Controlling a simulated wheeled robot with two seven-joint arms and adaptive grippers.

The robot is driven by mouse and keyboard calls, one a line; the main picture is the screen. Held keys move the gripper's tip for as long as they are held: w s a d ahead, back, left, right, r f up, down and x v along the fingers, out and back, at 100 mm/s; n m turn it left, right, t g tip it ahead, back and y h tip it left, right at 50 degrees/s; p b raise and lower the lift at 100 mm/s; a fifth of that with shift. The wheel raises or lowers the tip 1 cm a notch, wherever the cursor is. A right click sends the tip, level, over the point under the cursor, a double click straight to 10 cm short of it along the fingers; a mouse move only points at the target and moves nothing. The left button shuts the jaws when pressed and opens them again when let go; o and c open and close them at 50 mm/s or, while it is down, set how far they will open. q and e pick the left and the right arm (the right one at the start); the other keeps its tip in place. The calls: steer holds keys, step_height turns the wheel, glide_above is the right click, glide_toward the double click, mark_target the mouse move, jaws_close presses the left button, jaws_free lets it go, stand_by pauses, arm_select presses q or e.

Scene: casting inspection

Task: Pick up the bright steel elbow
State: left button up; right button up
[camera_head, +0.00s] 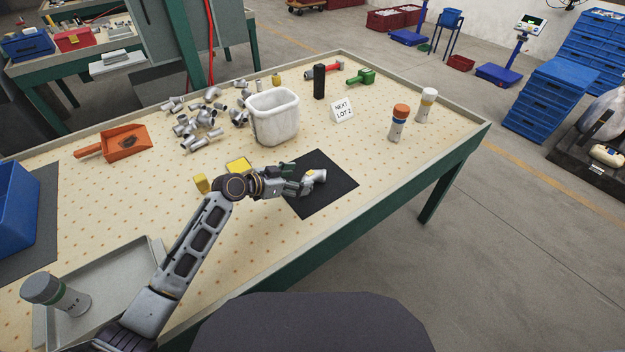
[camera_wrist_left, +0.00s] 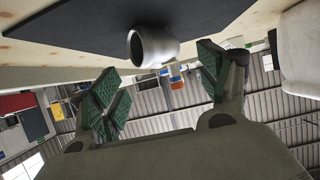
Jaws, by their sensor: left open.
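A bright steel elbow (camera_head: 314,178) lies on the black mat (camera_head: 337,194) near the table's front edge, with a small yellow patch on it. My left gripper (camera_head: 297,180) is just to the left of the elbow, over the mat's left part. Its fingers are open. In the left wrist view the elbow (camera_wrist_left: 153,47) shows its round open end between and beyond the two green-padded fingertips (camera_wrist_left: 158,80). I see no clear contact between the fingers and the elbow. My right gripper is not in view.
A white bin (camera_head: 273,118) stands behind the mat, with a pile of steel fittings (camera_head: 200,125) to its left. A "NEXT LOT 2" card (camera_head: 342,110) and two capped bottles (camera_head: 398,122) stand to the right. Yellow blocks (camera_head: 238,164) lie near my wrist. The table's right front is clear.

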mark_target(307, 177)
arm_select(q)
steer(key=shift+x, duration=0.9)
steer(key=shift+x, duration=2.6)
steer(key=shift+f, duration=0.1)
steer(key=shift+w, duration=0.1)
steer(key=c, duration=1.4)
